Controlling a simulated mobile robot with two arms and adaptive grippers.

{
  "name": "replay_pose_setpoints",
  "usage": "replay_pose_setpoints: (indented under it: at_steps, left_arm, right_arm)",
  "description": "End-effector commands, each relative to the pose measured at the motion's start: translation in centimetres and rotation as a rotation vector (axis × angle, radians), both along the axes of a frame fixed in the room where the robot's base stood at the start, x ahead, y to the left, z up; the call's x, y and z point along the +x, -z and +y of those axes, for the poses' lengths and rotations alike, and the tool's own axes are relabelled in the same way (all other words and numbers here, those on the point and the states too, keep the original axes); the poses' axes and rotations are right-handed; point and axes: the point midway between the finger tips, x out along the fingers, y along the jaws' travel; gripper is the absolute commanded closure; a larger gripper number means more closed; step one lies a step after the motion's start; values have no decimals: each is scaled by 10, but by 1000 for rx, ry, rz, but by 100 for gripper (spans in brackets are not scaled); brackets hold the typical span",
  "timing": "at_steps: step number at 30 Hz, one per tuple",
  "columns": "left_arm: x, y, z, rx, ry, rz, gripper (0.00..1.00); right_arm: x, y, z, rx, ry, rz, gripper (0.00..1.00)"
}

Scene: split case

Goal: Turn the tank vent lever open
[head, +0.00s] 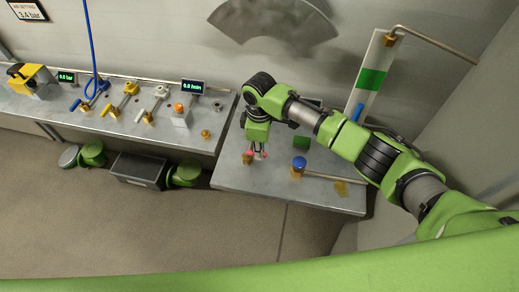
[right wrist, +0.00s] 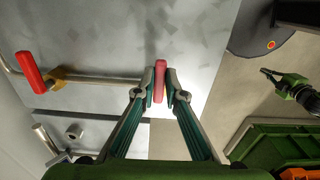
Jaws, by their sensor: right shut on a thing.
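My right gripper (head: 256,154) reaches down over the left part of the right-hand table. In the right wrist view its fingers (right wrist: 159,88) are shut on a red lever handle (right wrist: 159,70), one pad on each side. The handle stands straight up and down in that view. In the head view only small red ends of the lever (head: 264,154) show beside the fingers; its middle is hidden. A brass fitting (head: 248,159) sits close to the gripper. I cannot read a label on the lever.
A second red handle (right wrist: 29,72) sits on a pipe running toward the held lever. A blue-capped brass valve (head: 298,166) stands right of my gripper. A tall panel with a green band (head: 371,79) stands behind. The left bench (head: 60,105) holds several valves and two displays.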

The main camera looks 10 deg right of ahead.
Motion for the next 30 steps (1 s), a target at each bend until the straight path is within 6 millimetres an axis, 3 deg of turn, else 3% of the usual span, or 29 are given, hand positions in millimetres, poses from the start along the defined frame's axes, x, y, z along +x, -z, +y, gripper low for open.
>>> replay_pose_setpoints:
  at_steps: [7, 9, 10, 22, 26, 30]
  left_arm:
    - [0, 0, 0, 0, 0, 0, 100]
    - [0, 0, 0, 0, 0, 0, 100]
    - [0, 0, 0, 0, 0, 0, 100]
    - [-1, 0, 2, 1, 0, 2, 100]
    - [-1, 0, 1, 1, 0, 1, 100]
    - [-1, 0, 0, 0, 0, 1, 100]
  right_arm:
    - [1, -1, 1, 2, -2, -5, 100]
    - [1, -1, 1, 2, -2, -5, 76]
    - [1, -1, 1, 2, -2, -5, 72]
    - [1, -5, 0, 1, 0, -3, 72]
    - [2, -22, 0, 2, 0, -5, 72]
    - [2, -52, 0, 2, -2, -6, 72]
